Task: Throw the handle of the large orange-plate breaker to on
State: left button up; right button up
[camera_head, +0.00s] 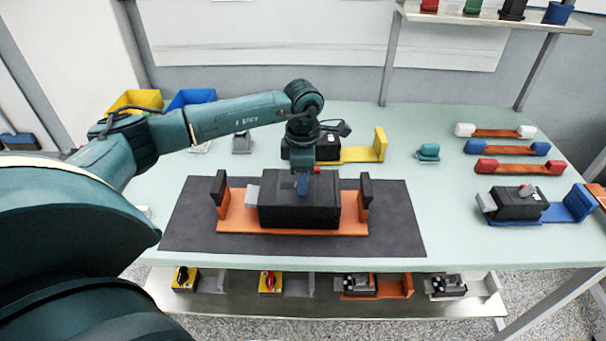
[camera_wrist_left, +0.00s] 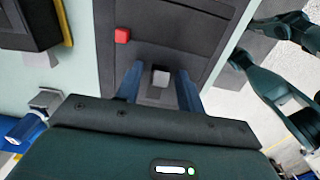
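The large orange-plate breaker has a black body (camera_head: 300,212) on an orange plate (camera_head: 237,222) with dark upright end blocks. It sits on the dark mat (camera_head: 190,235). A light grey block shows at its left end. My left gripper (camera_head: 302,184) points down over the breaker's top. In the left wrist view its two blue fingers (camera_wrist_left: 160,90) stand apart on either side of a small grey handle (camera_wrist_left: 160,77), with gaps visible. A red button (camera_wrist_left: 122,36) lies beyond them on the breaker's face. My right gripper is not clearly visible; teal arm links show at the right of the wrist view.
A yellow-plate breaker (camera_head: 365,155) stands just behind. A blue-plate breaker (camera_head: 515,203) and several coloured bars are at the right. A teal piece (camera_head: 428,152) lies right of the yellow plate. Yellow (camera_head: 135,100) and blue bins are at back left. A lower shelf holds several devices.

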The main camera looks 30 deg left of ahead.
pick_arm(q)
jog(key=shift+c, duration=0.2)
grip_shut()
